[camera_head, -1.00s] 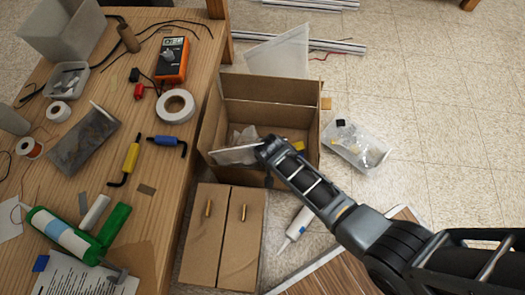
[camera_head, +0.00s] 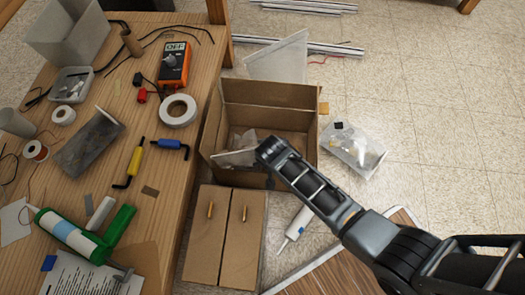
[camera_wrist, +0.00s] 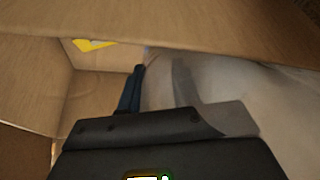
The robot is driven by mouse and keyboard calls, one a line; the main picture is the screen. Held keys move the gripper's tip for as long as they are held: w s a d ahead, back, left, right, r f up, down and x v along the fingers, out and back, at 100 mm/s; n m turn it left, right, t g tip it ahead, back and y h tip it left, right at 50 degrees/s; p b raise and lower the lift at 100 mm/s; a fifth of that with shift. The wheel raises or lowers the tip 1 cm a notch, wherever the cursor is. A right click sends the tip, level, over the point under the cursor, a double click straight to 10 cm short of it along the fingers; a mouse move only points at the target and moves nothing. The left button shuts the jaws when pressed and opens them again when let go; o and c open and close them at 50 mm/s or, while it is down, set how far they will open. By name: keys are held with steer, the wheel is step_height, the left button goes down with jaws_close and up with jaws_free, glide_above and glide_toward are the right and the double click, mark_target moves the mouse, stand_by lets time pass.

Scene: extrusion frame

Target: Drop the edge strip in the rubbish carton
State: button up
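The open brown rubbish carton (camera_head: 262,92) stands on the floor beside the workbench. My gripper (camera_head: 262,158) is low over its near side, and its fingers are mostly hidden in the head view. A pale, flat piece (camera_head: 234,158) juts left from the gripper at the carton's near left; it may be the edge strip, but I cannot tell for sure. In the wrist view, one dark finger (camera_wrist: 131,90) shows beside a large pale, see-through surface (camera_wrist: 235,85), with a greyish shape behind it. Whether the fingers grip it is unclear. Carton walls surround this view.
A clear bag (camera_head: 355,148) lies on the floor right of the carton. Brown flat boxes (camera_head: 222,235) and a white tube (camera_head: 298,225) lie in front. The workbench at left holds a multimeter (camera_head: 174,62), tape (camera_head: 177,110) and tools. Floor at far right is clear.

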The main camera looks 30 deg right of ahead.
steer(key=p+v, duration=0.3)
steer(key=v, duration=0.6)
steer(key=shift+p, duration=0.4)
steer(key=shift+s, duration=0.15)
